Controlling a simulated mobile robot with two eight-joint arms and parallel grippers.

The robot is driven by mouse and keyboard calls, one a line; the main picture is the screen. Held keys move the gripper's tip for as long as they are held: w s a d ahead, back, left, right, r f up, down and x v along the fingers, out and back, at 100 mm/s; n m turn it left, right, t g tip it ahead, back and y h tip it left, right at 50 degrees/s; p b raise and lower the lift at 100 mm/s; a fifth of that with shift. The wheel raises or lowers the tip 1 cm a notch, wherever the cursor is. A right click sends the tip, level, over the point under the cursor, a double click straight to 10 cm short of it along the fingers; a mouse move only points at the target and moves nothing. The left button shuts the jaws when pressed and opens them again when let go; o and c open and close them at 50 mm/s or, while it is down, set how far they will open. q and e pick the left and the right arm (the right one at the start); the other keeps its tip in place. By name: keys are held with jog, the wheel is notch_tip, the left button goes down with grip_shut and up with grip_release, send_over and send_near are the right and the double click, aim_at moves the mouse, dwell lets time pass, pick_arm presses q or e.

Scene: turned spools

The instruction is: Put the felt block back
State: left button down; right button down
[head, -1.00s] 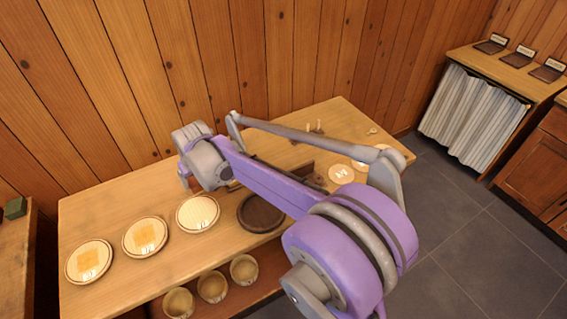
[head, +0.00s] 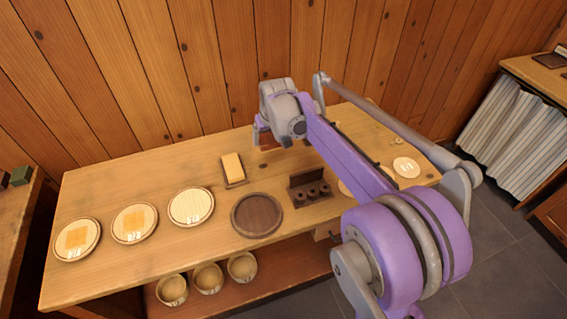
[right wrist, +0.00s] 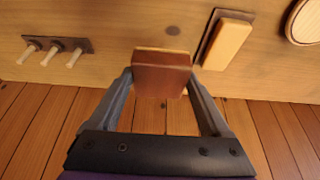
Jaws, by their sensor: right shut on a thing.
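My right gripper (right wrist: 160,82) is shut on a reddish-brown block (right wrist: 161,75) with a lighter wood-coloured far edge. I take it to be the felt block, but its material cannot be told. In the head view my right gripper (head: 264,139) is over the back part of the long workbench, with a bit of the block (head: 266,146) showing below it. The gap between block and bench top cannot be told. My left gripper is not in view.
A yellow block (head: 233,167) lies on a dark tray left of the gripper. Pale round plates (head: 191,207), a dark round disc (head: 257,215) and a dark holed holder (head: 309,189) line the front. A pegged strip (right wrist: 57,45) lies near the back edge. The wall is close behind.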

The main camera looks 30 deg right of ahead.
aim_at(270, 164)
jog(key=shift+d+f, duration=0.15)
jog(key=shift+f, duration=0.2)
notch_tip(270, 164, down, 9)
jog(key=shift+f+b, duration=0.15)
jog(key=shift+b, duration=0.35)
jog(key=shift+f, duration=0.2)
grip_release()
jog(key=shift+r, duration=0.1)
